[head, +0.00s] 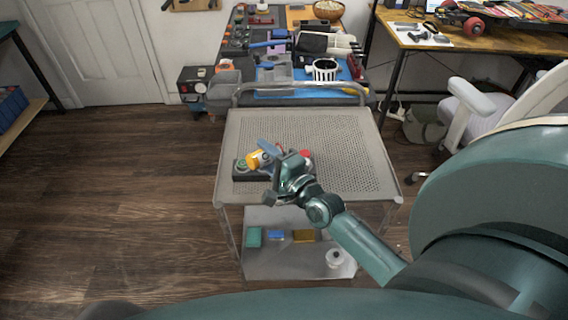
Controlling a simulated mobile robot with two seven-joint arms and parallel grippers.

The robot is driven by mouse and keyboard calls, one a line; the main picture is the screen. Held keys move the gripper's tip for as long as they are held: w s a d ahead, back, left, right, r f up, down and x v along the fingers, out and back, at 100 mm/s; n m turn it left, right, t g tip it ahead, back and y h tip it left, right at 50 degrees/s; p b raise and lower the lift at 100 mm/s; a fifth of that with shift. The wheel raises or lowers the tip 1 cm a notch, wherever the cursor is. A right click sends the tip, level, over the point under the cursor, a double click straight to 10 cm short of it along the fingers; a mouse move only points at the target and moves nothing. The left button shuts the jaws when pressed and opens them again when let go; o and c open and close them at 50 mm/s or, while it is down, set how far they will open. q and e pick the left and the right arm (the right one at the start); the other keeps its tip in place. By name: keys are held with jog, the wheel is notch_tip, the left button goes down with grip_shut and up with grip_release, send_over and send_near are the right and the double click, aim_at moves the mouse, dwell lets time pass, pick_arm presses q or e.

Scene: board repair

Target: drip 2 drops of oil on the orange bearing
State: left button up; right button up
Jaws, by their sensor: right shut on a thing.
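My right gripper (272,160) is above the perforated top of the grey cart and is shut on a small yellow-orange thing (256,160), which looks like a tilted oil bottle. The held thing is over a dark block (240,173) on the cart top. The block carries a green round part (243,163) at its left. A red round part (306,154) shows just right of the gripper. The orange bearing cannot be made out clearly; the gripper and the held thing cover the block's middle. My left gripper is not in view.
The grey cart (350,150) has free room on its top around the block. Its lower shelf (285,262) holds small coloured boxes and a white roll (336,258). A cluttered workbench (280,75) stands behind it, a white chair (475,100) at the right.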

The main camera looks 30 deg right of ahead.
jog(key=f+n, duration=0.1)
jog(key=n, duration=0.2)
jog(key=shift+a+f, duration=0.1)
jog(key=shift+f, duration=0.1)
notch_tip(320, 180, up, 4)
jog(key=n+p, duration=0.7)
jog(key=n, duration=0.1)
jog(key=n+p, duration=0.1)
jog(key=n, duration=0.1)
jog(key=r+n+p, duration=0.1)
jog(key=n, duration=0.1)
jog(key=shift+n, duration=0.9)
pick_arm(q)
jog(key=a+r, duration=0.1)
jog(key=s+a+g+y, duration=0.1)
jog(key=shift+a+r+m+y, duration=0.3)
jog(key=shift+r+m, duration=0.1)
